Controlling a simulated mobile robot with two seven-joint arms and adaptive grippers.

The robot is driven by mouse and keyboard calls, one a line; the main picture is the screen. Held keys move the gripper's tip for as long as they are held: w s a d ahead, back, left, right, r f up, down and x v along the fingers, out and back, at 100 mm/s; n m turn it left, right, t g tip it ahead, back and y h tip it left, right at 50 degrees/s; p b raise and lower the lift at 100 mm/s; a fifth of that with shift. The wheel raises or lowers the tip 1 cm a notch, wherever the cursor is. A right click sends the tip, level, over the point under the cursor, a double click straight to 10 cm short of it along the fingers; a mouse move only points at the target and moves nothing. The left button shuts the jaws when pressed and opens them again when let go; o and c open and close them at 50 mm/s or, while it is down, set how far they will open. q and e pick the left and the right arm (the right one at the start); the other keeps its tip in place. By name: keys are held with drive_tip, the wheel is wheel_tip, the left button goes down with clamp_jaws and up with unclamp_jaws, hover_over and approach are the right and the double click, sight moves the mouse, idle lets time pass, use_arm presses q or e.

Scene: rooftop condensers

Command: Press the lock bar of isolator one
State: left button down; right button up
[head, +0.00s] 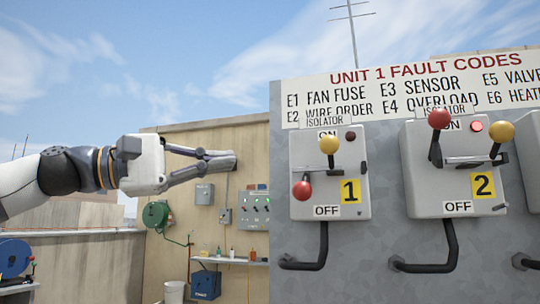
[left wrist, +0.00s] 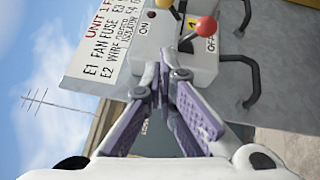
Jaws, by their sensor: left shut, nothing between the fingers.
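Isolator one (head: 356,200) is a grey box on the metal panel with a yellow "1" label, an ON mark at top and OFF at bottom. Its red knob (head: 302,190) is low near OFF, and its yellow knob (head: 329,145) stands up near ON. A short dark bar (head: 347,172) crosses the box's middle. The lamp is dark. My left gripper (head: 234,161) is shut and empty, left of the box and apart from it in the head view. In the left wrist view its closed tips (left wrist: 163,82) appear below the box's red knob (left wrist: 205,27). My right gripper is not in view.
Isolator two (head: 455,190) stands to the right, its red knob (head: 439,118) up and its lamp lit. Black bent pipes (head: 322,250) hang under the boxes. A fault-code sign (head: 400,85) is above. Behind are a wooden wall (head: 255,140) and a green hose reel (head: 155,213).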

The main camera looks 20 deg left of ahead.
use_arm(q)
drive_tip(key=w+d, duration=0.1)
drive_tip(key=d, duration=0.2)
drive_tip(key=w+d+r, duration=0.1)
drive_tip(key=w+d, duration=0.1)
drive_tip(key=d, duration=0.2)
drive_tip(key=w+d+r, duration=0.1)
drive_tip(key=d, duration=0.3)
drive_tip(key=shift+w+d, duration=0.15)
drive_tip(key=shift+d, duration=0.05)
drive_tip(key=shift+w, duration=0.1)
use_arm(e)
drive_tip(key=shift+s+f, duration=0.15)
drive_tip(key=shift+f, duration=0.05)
